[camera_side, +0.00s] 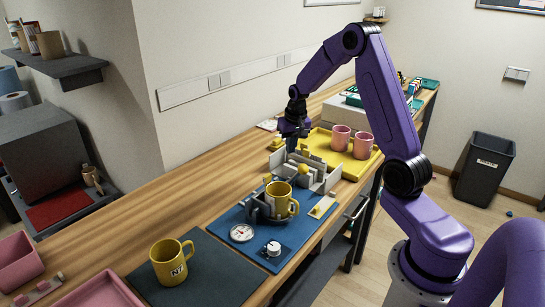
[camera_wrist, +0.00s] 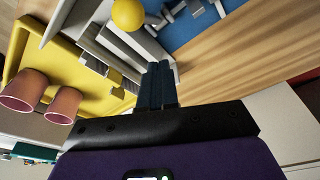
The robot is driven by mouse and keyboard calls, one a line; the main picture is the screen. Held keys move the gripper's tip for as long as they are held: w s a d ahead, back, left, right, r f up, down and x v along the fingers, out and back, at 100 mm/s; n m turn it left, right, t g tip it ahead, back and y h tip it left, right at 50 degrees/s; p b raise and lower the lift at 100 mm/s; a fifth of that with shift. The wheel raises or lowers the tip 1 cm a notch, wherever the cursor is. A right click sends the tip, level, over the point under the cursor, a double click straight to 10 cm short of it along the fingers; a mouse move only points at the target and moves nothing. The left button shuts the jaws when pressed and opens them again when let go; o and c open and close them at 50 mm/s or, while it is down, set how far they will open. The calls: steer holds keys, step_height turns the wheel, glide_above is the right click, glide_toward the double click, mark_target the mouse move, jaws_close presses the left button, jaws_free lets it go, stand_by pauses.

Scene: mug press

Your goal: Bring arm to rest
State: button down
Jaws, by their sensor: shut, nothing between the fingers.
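My purple arm reaches over the wooden bench, and my gripper (camera_side: 290,143) hangs above the far end of the grey mug press (camera_side: 312,178). In the wrist view, my gripper's dark fingers (camera_wrist: 157,82) are together with nothing between them. The press stands on a blue mat (camera_side: 222,222) and has a yellow ball knob (camera_side: 304,169), also seen in the wrist view (camera_wrist: 128,14). A yellow mug (camera_side: 280,199) sits upright in the near end of the press. Whether the fingers touch the press is not clear.
A yellow tray (camera_side: 358,168) behind the press holds two pink mugs (camera_side: 351,141). Another yellow mug (camera_side: 169,262) stands on a dark mat (camera_side: 205,280) in front. A round dial (camera_side: 241,233) lies on the blue mat. Bare wood (camera_side: 165,195) runs along the wall side.

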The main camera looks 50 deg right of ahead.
steer(key=s+a+r+n, duration=0.2)
steer(key=s+a+n, duration=0.15)
steer(key=a, duration=0.45)
steer(key=s+a+r+n+y, duration=0.15)
steer(key=s+a, duration=0.25)
steer(key=a, duration=0.4)
steer(key=s+a+r+n, duration=0.3)
steer(key=a+n, duration=0.1)
steer(key=a, duration=0.3)
steer(key=s+a+r+n+g, duration=0.1)
steer(key=s+n, duration=0.3)
steer(key=s, duration=0.7)
steer(key=s+a+r+n, duration=0.1)
steer(key=s+a+n, duration=0.3)
steer(key=s, duration=0.8)
steer(key=shift+n+g, duration=0.4)
steer(key=shift+n, duration=0.4)
steer(key=shift+w+a, duration=0.1)
